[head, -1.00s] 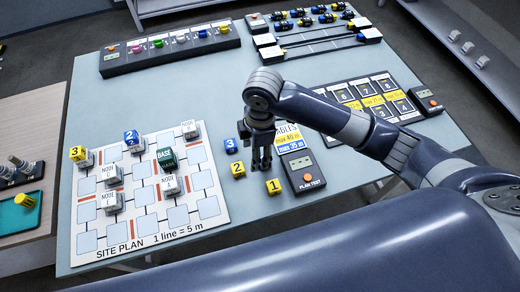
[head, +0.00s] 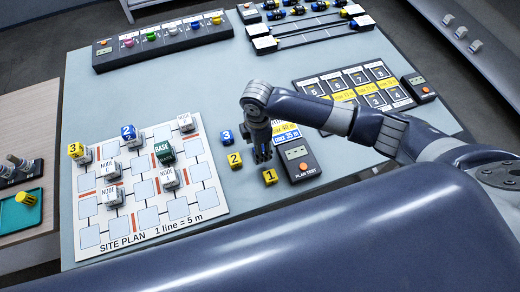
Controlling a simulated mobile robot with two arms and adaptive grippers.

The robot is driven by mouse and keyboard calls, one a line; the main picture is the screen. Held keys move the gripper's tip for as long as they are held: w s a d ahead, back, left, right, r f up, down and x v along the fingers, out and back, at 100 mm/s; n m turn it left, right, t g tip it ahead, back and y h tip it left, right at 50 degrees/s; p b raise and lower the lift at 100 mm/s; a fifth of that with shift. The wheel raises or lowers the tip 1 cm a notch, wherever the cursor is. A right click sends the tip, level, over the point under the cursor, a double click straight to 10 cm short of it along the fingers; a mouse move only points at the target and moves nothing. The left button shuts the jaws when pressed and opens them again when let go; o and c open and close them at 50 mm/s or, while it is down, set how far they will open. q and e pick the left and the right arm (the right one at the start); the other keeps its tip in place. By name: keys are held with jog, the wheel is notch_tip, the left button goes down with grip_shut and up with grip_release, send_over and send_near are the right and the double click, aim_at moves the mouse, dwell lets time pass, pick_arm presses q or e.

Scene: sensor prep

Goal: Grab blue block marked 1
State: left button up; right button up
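No blue block marked 1 can be made out; the spot at my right gripper's fingers is partly hidden. My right gripper (head: 262,156) points down at the table, just behind a yellow block marked 1 (head: 269,176). Its fingertips are small and dark, and I cannot tell whether they hold anything. A blue block marked 3 (head: 226,136) and a yellow block marked 2 (head: 234,160) stand left of it. A blue block marked 2 (head: 130,133) and a yellow block marked 3 (head: 77,151) sit on the site plan. My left gripper is not in view.
The site plan board (head: 150,238) holds grey node blocks and a green base block (head: 164,151). A plan test box (head: 298,160) stands close right of the gripper. A numbered panel (head: 352,88) and racks (head: 165,38) lie farther back. Bare table lies behind the blocks.

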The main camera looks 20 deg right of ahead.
jog(key=shift+f, duration=0.6)
jog(key=c, duration=1)
jog(key=shift+r, duration=0.1)
